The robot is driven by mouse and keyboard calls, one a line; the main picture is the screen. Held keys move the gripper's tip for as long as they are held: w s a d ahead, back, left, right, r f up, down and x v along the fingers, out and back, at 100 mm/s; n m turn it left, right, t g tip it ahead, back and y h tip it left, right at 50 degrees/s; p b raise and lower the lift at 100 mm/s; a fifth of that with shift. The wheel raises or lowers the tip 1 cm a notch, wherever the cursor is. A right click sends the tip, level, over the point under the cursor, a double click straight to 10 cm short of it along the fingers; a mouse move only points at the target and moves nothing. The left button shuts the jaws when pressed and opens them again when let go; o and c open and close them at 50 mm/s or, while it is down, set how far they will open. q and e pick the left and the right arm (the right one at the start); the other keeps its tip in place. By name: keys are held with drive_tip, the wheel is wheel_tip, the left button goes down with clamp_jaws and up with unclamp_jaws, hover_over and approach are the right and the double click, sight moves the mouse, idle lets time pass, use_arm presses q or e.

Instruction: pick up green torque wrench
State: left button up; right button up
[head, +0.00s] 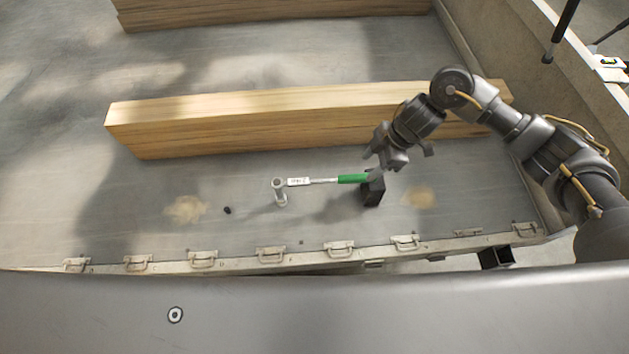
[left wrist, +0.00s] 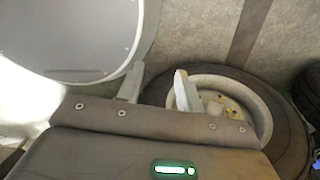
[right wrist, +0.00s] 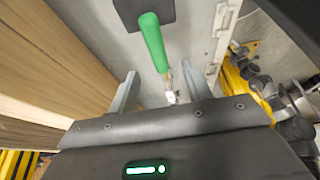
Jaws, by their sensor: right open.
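The torque wrench (head: 352,179) has a green handle and a thin metal shaft. It lies across the trailer floor, its handle end at a black block (head: 372,192) and its head at an upright metal piece (head: 280,195). My right gripper (head: 401,158) is open, above and to the right of the handle. In the right wrist view the green handle (right wrist: 152,42) shows beyond the open fingers (right wrist: 160,90), its near end pointing between them; contact cannot be seen. My left gripper (left wrist: 157,84) is open and empty, in the left wrist view only.
A long wooden beam (head: 230,122) lies just behind the wrench, close to my right arm. Another timber stack (head: 260,10) is at the back. The near trailer edge (head: 270,256) carries metal latches. The floor left of the wrench is mostly clear. A round rim (left wrist: 262,110) is near my left gripper.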

sight(356, 176)
drive_tip(key=x, duration=0.2)
drive_tip(key=shift+w+a+f, duration=0.1)
drive_tip(key=shift+a+f, duration=0.05)
drive_tip(key=shift+f, duration=0.05)
drive_tip(key=shift+w+a+f, duration=0.1)
drive_tip(key=shift+f, duration=0.3)
drive_tip(key=shift+a+f+p, duration=0.2)
drive_tip(key=shift+f+p, duration=0.15)
drive_tip(key=shift+p, duration=0.05)
drive_tip(key=x, duration=0.4)
drive_tip(key=shift+a+f+p, duration=0.1)
drive_tip(key=shift+p, duration=0.3)
use_arm(q)
drive_tip(key=shift+w+r, duration=0.5)
drive_tip(key=shift+r, duration=0.4)
use_arm(e)
drive_tip(key=c, duration=1)
clamp_jaws()
